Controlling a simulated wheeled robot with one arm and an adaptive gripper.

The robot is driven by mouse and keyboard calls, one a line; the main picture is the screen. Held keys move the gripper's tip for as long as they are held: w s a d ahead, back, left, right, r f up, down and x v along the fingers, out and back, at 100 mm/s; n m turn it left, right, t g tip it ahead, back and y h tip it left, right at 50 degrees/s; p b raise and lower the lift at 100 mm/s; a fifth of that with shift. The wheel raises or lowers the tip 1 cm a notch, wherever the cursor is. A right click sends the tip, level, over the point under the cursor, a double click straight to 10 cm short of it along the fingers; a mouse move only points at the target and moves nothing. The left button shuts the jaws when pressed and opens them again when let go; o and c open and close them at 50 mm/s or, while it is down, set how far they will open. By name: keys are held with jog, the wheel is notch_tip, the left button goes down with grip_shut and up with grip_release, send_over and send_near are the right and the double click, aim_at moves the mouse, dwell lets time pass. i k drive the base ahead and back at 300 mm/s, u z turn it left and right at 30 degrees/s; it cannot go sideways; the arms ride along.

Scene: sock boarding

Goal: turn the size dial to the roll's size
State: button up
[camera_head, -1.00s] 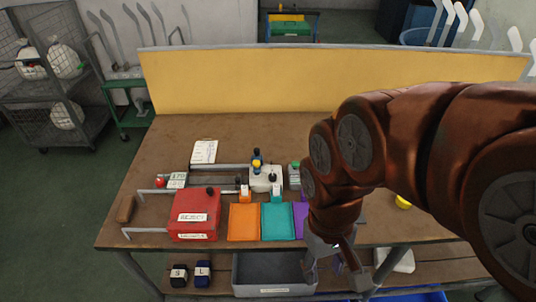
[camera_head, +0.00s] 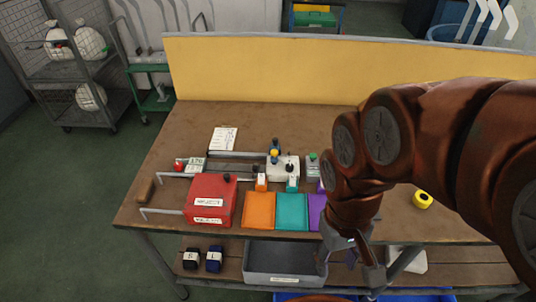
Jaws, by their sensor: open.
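A white device (camera_head: 287,170) with a yellow and dark-blue knob stands on the table behind the coloured mats. I cannot tell which small part is the size dial, and no dial mark is readable. Two dark blocks marked S (camera_head: 190,258) and L (camera_head: 214,260) lie on the lower shelf at the left. I cannot tell which thing is the roll. My gripper (camera_head: 348,272) is open and empty, pointing down at the table's front edge, right of the grey bin and well away from the white device. My arm hides part of the table's right half.
A red box (camera_head: 210,192) with labels, orange (camera_head: 259,212), teal (camera_head: 292,213) and purple (camera_head: 316,208) mats line the table's front. A grey bin (camera_head: 285,250) sits below. A yellow panel (camera_head: 300,75) closes the back.

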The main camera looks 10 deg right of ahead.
aim_at(289, 166)
jog(key=k, duration=1.3)
jog(key=u, duration=0.65)
jog(key=i, duration=1.35)
jog(key=z, duration=0.45)
